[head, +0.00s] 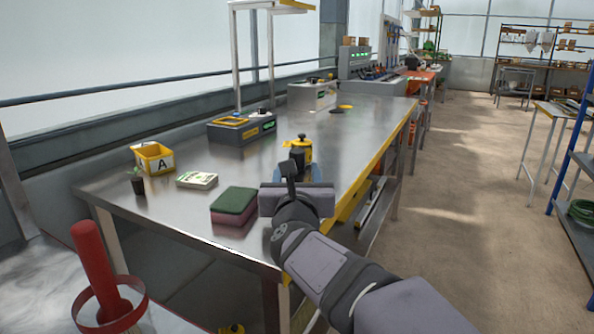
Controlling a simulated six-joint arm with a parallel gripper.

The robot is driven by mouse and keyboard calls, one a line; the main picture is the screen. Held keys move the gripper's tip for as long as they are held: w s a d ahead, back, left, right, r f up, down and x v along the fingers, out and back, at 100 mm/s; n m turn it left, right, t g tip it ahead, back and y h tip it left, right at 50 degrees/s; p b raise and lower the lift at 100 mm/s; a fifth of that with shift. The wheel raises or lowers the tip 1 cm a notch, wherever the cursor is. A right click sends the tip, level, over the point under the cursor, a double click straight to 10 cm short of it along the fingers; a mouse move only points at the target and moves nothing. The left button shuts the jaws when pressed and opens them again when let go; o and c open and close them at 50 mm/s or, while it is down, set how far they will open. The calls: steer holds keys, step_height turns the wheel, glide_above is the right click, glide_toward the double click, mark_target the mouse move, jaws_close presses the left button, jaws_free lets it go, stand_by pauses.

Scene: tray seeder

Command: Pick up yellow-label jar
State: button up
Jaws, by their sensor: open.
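A small black-and-yellow item (301,149) stands on the metal table (330,130), just beyond my gripper. It looks like the yellow-label jar, but my gripper hides its lower part and I cannot read a label. My gripper (300,172) is over the near right part of the table, pointing away from the camera toward this item. Its fingertips are largely hidden behind its own body, so I cannot tell whether they touch the item or how they sit around it.
A green-and-maroon block (234,205) lies left of my gripper. Further left are a seed packet stack (197,180), a small potted plant (138,183) and a yellow bin marked A (153,158). A grey device (241,127) stands behind. The table's right edge is yellow.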

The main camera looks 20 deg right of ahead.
mark_target(297, 162)
steer(key=shift+x, duration=2.6)
steer(key=shift+r, duration=0.15)
steer(key=c, duration=1.1)
